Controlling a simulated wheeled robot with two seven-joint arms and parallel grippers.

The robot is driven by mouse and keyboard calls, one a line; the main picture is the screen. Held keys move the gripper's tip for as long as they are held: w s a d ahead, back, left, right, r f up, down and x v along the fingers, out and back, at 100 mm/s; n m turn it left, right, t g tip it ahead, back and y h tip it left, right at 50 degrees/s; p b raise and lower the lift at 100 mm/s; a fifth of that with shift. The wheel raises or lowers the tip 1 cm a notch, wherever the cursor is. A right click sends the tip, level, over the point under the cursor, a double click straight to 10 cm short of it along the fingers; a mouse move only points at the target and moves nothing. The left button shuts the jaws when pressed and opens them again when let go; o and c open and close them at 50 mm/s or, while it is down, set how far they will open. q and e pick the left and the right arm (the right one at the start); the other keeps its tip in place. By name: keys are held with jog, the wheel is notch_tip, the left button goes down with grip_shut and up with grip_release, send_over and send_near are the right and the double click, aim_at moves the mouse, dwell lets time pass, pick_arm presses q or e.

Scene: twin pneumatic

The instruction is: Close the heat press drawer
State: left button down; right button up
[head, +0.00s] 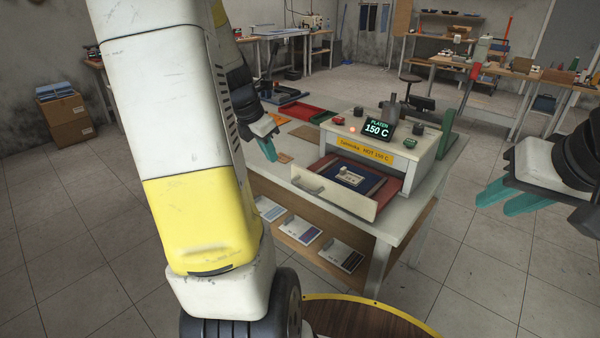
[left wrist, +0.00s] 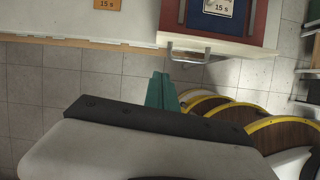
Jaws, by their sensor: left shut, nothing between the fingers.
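The heat press (head: 405,150) is a cream box on a table, with a lit 150 C display. Its drawer (head: 335,195) is pulled out at the front, showing a red and blue bed with a small pale item on it. The drawer handle (head: 305,185) is at the left of its front panel; it also shows in the left wrist view (left wrist: 188,55). My left gripper (head: 268,149) is shut and empty, left of the drawer; its teal fingers (left wrist: 161,92) appear just short of the handle in the wrist view. My right gripper (head: 494,207) is open and empty, right of the table.
Cards lie on the table's lower shelf (head: 290,232). Red and green trays (head: 300,112) sit at its far left. A round wooden top with a yellow rim (head: 370,315) is in front. Cardboard boxes (head: 70,120) and workbenches stand farther back. Floor left and right is clear.

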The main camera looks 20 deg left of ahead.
aim_at(324, 157)
pick_arm(q)
jog(key=w+d+f+n, duration=0.1)
jog(key=w+f, duration=0.5)
jog(key=f, duration=0.4)
jog(key=shift+w+d, duration=0.35)
jog(key=shift+w, duration=0.05)
jog(key=w+d, duration=0.2)
jog(key=w, duration=0.3)
jog(key=w+d, duration=0.1)
jog(key=w, duration=0.4)
jog(key=w+d, duration=0.2)
jog(key=w, duration=0.3)
jog(key=shift+w+d, duration=0.3)
jog(key=shift+w, duration=0.05)
jog(key=shift+w+d+r, duration=0.1)
jog(key=shift+w, duration=0.2)
